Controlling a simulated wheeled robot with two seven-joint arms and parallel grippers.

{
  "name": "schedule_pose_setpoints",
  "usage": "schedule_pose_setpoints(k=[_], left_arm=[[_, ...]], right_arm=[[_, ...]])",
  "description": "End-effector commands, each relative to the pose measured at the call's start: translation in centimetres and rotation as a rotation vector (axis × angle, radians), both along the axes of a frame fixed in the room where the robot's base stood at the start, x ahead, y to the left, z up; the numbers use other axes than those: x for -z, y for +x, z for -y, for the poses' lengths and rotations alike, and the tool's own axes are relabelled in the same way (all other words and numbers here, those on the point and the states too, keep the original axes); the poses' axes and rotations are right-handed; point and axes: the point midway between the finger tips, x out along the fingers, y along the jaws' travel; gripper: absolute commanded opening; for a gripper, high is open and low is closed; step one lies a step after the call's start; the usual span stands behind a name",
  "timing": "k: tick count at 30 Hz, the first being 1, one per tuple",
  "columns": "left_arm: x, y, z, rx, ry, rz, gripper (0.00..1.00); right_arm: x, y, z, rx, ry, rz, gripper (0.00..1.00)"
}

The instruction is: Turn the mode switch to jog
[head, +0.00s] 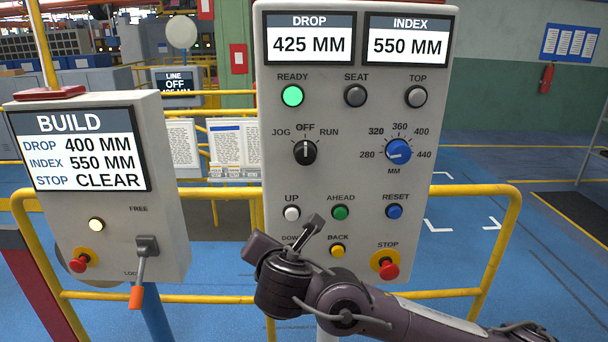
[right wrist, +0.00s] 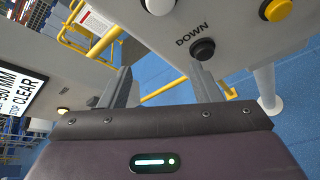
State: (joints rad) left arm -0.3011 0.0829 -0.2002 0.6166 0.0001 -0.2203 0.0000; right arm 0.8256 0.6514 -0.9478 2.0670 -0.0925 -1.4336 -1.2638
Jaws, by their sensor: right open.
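The mode switch (head: 305,152) is a black knob on the tall grey panel (head: 350,224), marked JOG, OFF and RUN. Its white pointer stands straight up at OFF. My right gripper (head: 314,224) is in front of the panel's lower part, below the switch and apart from it, covering part of the DOWN button area. In the right wrist view its two fingers (right wrist: 167,88) are apart with nothing between them. The black DOWN button (right wrist: 203,49) shows just above the right-hand finger; I cannot tell whether they touch. The switch is outside the wrist view. My left gripper is not in view.
A blue dial (head: 398,151), UP (head: 292,213), AHEAD (head: 340,212), RESET (head: 394,212), BACK (head: 338,251) and a red STOP button (head: 389,268) surround the switch's lower side. The READY lamp (head: 292,96) glows green. A BUILD box (head: 160,215) with an orange-tipped lever (head: 138,275) stands left.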

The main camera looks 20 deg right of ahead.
Motion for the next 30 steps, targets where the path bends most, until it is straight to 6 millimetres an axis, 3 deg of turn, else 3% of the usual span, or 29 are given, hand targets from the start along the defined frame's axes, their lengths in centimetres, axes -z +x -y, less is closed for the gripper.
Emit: schedule_pose_setpoints(k=[1, 3, 6, 10, 17, 30], left_arm=[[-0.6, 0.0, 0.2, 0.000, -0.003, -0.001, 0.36], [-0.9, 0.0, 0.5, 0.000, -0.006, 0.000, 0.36], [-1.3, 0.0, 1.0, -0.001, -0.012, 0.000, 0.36], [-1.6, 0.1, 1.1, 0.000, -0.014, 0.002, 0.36], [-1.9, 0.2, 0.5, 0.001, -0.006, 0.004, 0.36], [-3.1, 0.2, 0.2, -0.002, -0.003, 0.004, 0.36]], right_arm=[[-4.0, -0.6, 0.5, -0.030, -0.152, 0.063, 0.57], [-7.6, -1.6, 1.3, -0.052, -0.349, 0.115, 0.57], [-11.5, -3.2, 2.4, -0.057, -0.588, 0.163, 0.57], [-14.8, -4.8, 3.7, -0.037, -0.803, 0.191, 0.57], [-16.5, -5.2, 4.8, -0.017, -0.932, 0.195, 0.57], [-16.6, 0.8, 6.5, -0.019, -0.927, 0.197, 0.57]])
